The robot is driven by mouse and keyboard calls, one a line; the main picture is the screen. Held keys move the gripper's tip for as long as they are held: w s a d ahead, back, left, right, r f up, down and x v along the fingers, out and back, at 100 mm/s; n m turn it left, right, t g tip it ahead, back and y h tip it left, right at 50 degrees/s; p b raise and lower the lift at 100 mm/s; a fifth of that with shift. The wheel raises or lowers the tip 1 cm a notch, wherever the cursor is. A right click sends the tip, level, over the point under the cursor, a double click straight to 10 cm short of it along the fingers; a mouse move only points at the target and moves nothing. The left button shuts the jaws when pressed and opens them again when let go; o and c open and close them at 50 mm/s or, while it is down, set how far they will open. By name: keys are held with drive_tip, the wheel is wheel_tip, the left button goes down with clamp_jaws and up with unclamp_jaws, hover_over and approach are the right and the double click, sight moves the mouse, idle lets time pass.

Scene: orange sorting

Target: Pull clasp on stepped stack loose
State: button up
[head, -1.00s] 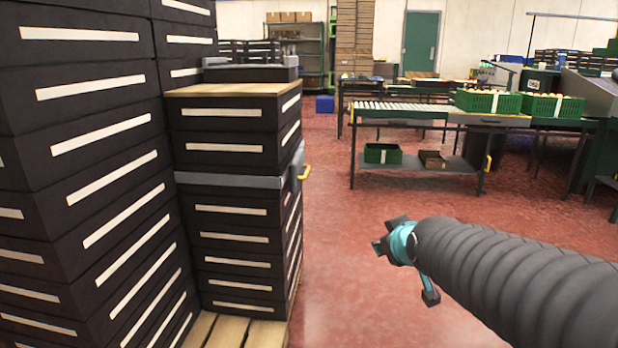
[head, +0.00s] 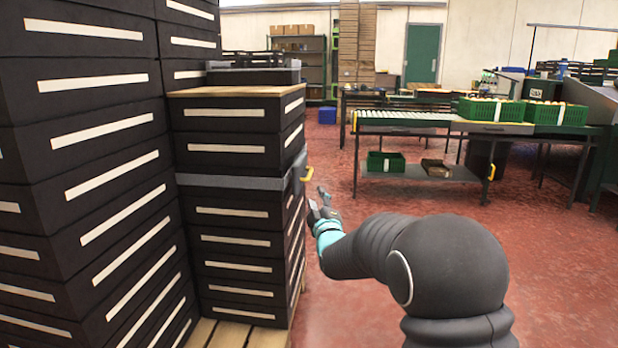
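The stepped stack (head: 236,241) of black crates with pale label strips stands on a wooden pallet left of centre. A grey strap (head: 228,182) runs around it below its upper crates. The clasp (head: 297,172) sits on the strap at the stack's right corner, with a yellow handle (head: 307,174) sticking out to the right. My gripper (head: 317,202) is just right of and below the yellow handle in the picture. Its fingers look spread and nothing shows between them. A gap seems to show between gripper and handle; depth is hard to judge.
A taller black crate stack (head: 88,190) stands close on the left. The wooden pallet (head: 230,334) shows under the stepped stack. A roller table (head: 405,119) with green crates (head: 491,109) stands at the back right. Red floor (head: 545,245) is clear to the right.

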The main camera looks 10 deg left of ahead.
sight(309, 174)
drive_tip(key=x, duration=1.3)
drive_tip(key=shift+w+a, duration=0.1)
clamp_jaws()
